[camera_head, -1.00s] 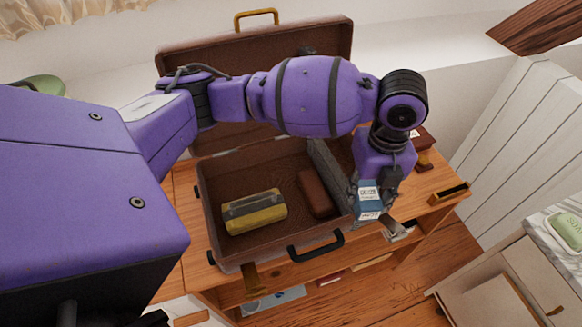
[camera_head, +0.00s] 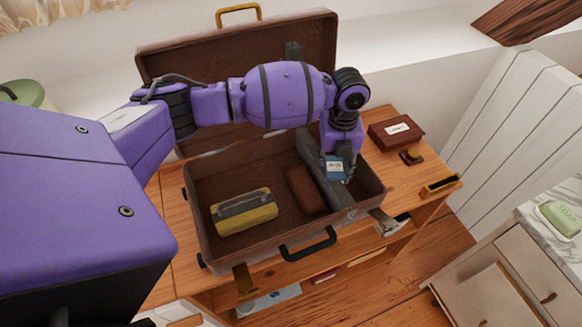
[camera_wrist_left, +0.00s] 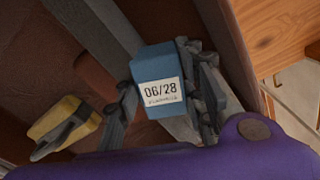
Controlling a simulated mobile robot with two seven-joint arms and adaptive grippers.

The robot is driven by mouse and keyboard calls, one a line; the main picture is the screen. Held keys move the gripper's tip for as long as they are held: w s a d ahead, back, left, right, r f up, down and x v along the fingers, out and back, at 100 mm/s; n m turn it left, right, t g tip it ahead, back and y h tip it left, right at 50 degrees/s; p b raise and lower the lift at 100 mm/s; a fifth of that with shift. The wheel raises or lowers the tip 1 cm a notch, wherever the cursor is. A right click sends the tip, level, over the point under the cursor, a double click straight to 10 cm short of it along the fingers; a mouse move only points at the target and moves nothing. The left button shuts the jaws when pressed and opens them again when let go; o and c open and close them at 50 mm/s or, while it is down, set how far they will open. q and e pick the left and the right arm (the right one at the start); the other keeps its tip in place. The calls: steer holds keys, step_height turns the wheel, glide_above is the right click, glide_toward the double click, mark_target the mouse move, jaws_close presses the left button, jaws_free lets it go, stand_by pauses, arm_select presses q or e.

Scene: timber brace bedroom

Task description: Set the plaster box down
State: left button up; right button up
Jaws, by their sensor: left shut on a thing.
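The plaster box is a small blue box (camera_head: 335,170) with a white label, which reads 06/28 in the left wrist view (camera_wrist_left: 158,93). My left gripper (camera_head: 340,160) is shut on it, with a finger on each side. It holds the box over the right part of the open brown suitcase (camera_head: 222,257), near a grey divider or rolled item (camera_head: 318,172). I cannot tell whether the box touches anything below. My right gripper is not in view.
Inside the suitcase lie a yellow-and-grey case (camera_head: 245,212) and a brown pouch (camera_head: 304,190). A labelled dark box (camera_head: 397,133) and a stamp (camera_head: 411,157) stand on the wooden table (camera_head: 425,177) to the right. Soap (camera_head: 560,218) lies on a marble top.

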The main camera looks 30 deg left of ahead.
mark_target(332, 172)
arm_select(q)
steer(key=shift+w+a+f, duration=0.1)
steer(key=shift+w+f, duration=0.1)
steer(key=shift+f, duration=0.7)
steer(key=shift+w+a+f, duration=0.1)
steer(key=shift+w+f, duration=0.05)
steer(key=shift+f, duration=0.75)
steer(key=shift+f, duration=0.15)
steer(key=o, duration=1.2)
step_height(332, 172, up, 12)
steer(key=shift+r, duration=0.2)
